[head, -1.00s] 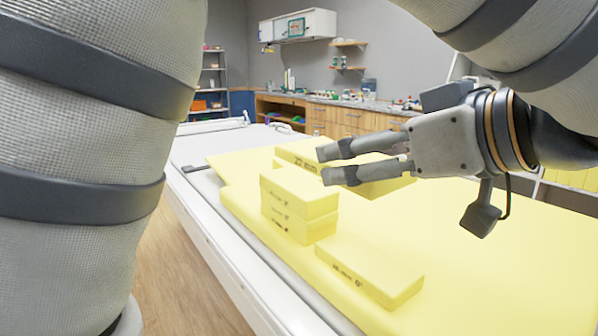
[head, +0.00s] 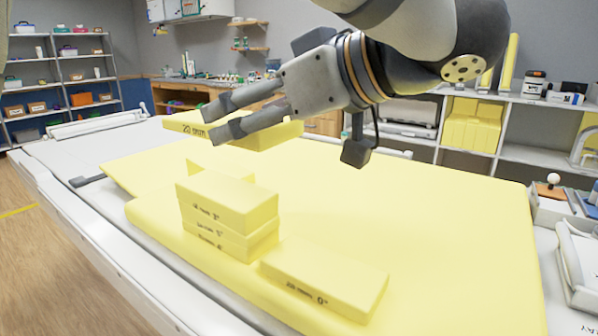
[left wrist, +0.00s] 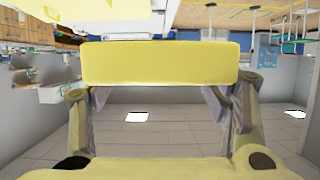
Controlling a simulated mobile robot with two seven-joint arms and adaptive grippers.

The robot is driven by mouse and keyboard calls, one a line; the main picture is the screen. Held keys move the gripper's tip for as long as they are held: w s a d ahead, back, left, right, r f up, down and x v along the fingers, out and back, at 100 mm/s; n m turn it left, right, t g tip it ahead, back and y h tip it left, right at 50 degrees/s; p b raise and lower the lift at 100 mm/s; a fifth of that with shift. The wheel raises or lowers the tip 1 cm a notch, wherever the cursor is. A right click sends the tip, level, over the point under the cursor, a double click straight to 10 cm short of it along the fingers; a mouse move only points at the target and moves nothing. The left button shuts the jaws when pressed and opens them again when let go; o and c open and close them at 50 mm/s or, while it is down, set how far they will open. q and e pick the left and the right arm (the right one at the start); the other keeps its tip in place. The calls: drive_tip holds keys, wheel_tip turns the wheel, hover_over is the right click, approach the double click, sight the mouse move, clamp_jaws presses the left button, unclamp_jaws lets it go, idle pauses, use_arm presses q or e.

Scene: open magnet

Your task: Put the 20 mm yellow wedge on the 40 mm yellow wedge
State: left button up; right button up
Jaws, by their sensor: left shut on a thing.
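The 20 mm yellow wedge (head: 265,133) is in my left gripper (head: 228,117), held above the yellow mat with its "20 mm" label facing me. In the left wrist view the same wedge (left wrist: 160,62) spans the space between the fingers. Below it on the mat is a stack of yellow wedges (head: 228,203), with labels too small to read surely. A single yellow wedge (head: 325,280) lies flat at the stack's right front; its label is also unclear, so I cannot tell which one is the 40 mm wedge. My right gripper is not in view.
The yellow mat (head: 430,230) covers a white table (head: 75,225) and is clear to the right. Part of another yellow piece (head: 205,169) shows behind the stack. Shelves (head: 470,125) with yellow blocks and a counter stand at the back.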

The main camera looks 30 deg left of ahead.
use_arm(q)
drive_tip(key=w+a+f, duration=0.2)
drive_tip(key=a, duration=0.1)
drive_tip(key=shift+w+a, duration=0.2)
hover_over(242, 194)
drive_tip(key=f, duration=0.5)
drive_tip(key=shift+s+d+f, duration=0.2)
drive_tip(key=shift+d, duration=0.05)
drive_tip(key=shift+w+a+f, duration=0.1)
drive_tip(key=shift+a+f, duration=0.05)
drive_tip(key=shift+f, duration=0.8)
drive_tip(key=shift+w+a+f, duration=0.1)
drive_tip(key=shift+f, duration=0.8)
drive_tip(key=shift+f, duration=0.45)
drive_tip(key=o, duration=0.8)
